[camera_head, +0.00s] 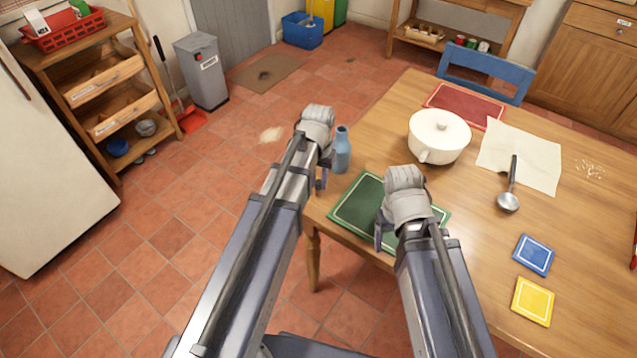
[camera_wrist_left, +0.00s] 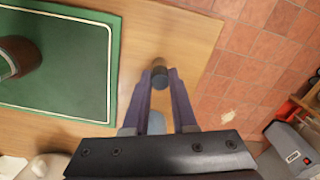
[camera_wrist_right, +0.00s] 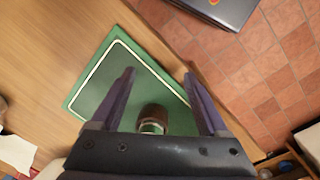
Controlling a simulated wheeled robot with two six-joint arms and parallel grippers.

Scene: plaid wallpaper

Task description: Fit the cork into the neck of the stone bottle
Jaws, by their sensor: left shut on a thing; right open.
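The cork (camera_wrist_left: 158,70) is a small, dark brownish cylinder at the tips of my left gripper (camera_wrist_left: 164,75), which is shut on it above the bare wood near the table edge. The stone bottle (camera_wrist_left: 18,58) is brown and stands on the green mat (camera_wrist_left: 60,107), partly cut off by the left wrist view's edge. In the right wrist view the bottle (camera_wrist_right: 154,116) shows between the spread fingers of my right gripper (camera_wrist_right: 158,80), which is open and apart from it. In the head view my right gripper (camera_head: 382,232) is over the mat and hides the bottle.
A blue bottle (camera_head: 342,152) stands on the table close beside my left gripper. A white lidded pot (camera_head: 438,138), a ladle (camera_head: 510,190), a cloth (camera_head: 530,155) and blue and yellow coasters (camera_head: 533,254) lie further right. The table edge is close on the left.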

